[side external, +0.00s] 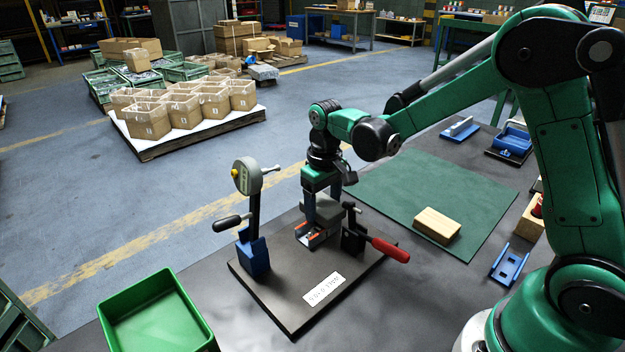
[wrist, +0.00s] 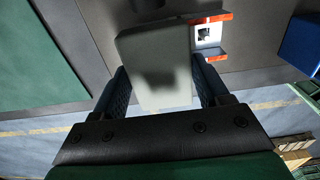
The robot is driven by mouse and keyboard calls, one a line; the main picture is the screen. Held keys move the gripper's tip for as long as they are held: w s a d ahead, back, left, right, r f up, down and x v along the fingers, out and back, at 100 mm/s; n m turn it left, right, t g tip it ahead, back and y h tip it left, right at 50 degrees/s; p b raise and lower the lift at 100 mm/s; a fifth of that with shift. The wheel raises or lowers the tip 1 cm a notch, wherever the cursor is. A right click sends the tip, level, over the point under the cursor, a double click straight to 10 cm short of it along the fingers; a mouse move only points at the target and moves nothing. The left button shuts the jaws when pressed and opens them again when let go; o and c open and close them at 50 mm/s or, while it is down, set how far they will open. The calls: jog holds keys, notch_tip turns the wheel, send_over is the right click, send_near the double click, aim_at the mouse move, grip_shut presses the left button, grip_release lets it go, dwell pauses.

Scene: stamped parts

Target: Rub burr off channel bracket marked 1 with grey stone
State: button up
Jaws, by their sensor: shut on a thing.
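My gripper (side external: 311,212) is shut on a grey block, the grey stone (side external: 326,208), above the dark fixture plate. In the wrist view the stone (wrist: 155,65) sits between the two fingers (wrist: 160,88). A small grey channel bracket (side external: 308,234) with orange edges lies under and just in front of the stone. In the wrist view the bracket (wrist: 207,36) shows two orange-tipped flanges and a white patch with a dark mark, which I cannot read. The stone hides part of the bracket, and I cannot tell whether they touch. No burr can be made out.
The fixture plate (side external: 285,315) carries a dial-topped post (side external: 247,178) on the left and a red-handled clamp (side external: 388,249) on the right, close to my gripper. A wooden block (side external: 437,225) lies on the green mat (side external: 400,186). A green bin (side external: 155,315) stands front left.

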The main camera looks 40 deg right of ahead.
aim_at(324, 203)
jog(key=shift+d, duration=0.15)
jog(key=shift+r, duration=3.5)
notch_tip(324, 203, up, 7)
jog(key=s+a, duration=0.2)
jog(key=shift+s+f, duration=0.15)
jog(key=shift+s, duration=0.1)
jog(key=shift+a, duration=0.1)
